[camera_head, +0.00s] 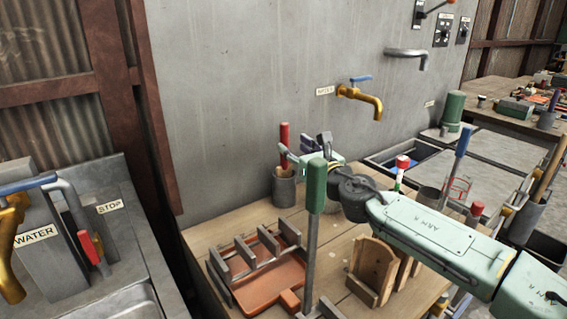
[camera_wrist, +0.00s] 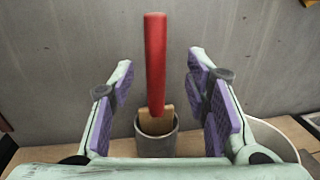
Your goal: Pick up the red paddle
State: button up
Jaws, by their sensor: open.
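The red paddle (camera_head: 284,146) stands upright in a grey cup (camera_head: 284,190) at the back of the wooden table, against the grey wall. In the wrist view the paddle's red handle (camera_wrist: 155,65) rises from the cup (camera_wrist: 157,138), with a wooden lower part showing at the rim. My gripper (camera_wrist: 158,85) is open, its purple-padded fingers on either side of the handle with gaps on both sides. I cannot tell how far the fingers reach along the handle's depth. In the head view my gripper (camera_head: 296,152) is beside the handle, partly hidden by a green-handled post.
A green-handled post (camera_head: 316,185) stands in front of my gripper. An orange tray with grey dividers (camera_head: 262,273) and a wooden rack (camera_head: 373,268) are on the table. A brass tap (camera_head: 362,97) juts from the wall. A red-topped tool (camera_head: 402,165) stands behind my arm.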

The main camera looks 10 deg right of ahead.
aim_at(286, 140)
jog(key=p+x, duration=0.2)
jog(key=x, duration=0.1)
jog(key=p+x, duration=0.1)
jog(key=x, duration=0.1)
jog(key=shift+a+r, duration=0.3)
jog(key=shift+r, duration=0.05)
jog(key=shift+w+f, duration=0.1)
jog(key=shift+w, duration=0.1)
jog(key=shift+c, duration=0.4)
grip_shut()
